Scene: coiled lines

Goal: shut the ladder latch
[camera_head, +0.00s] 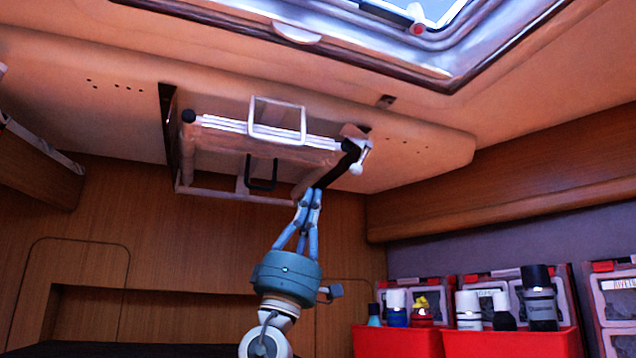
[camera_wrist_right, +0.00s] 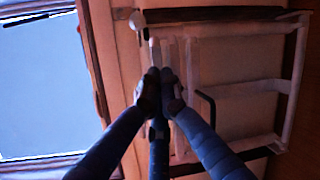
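A folded ladder (camera_head: 265,131) with white rails lies up against the ceiling panel. In the right wrist view its frame (camera_wrist_right: 291,95) fills the upper right. A white U-shaped loop (camera_head: 277,104) stands on the front rail, and a dark loop (camera_head: 262,186) hangs behind it. A small white latch-like piece (camera_head: 360,158) sits at the right end; I cannot tell its exact position. My right gripper (camera_head: 311,192) points up just below the ladder's right end. In the wrist view the right gripper's fingertips (camera_wrist_right: 159,78) are nearly together, with nothing clearly held. My left gripper is out of view.
A skylight (camera_head: 440,12) with a metal frame is overhead at the right. Red bins (camera_head: 510,343) with several bottles stand at the lower right, before red-and-grey cases (camera_head: 412,290). Wooden cabinet walls (camera_head: 190,240) lie behind. Air left of my right arm is clear.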

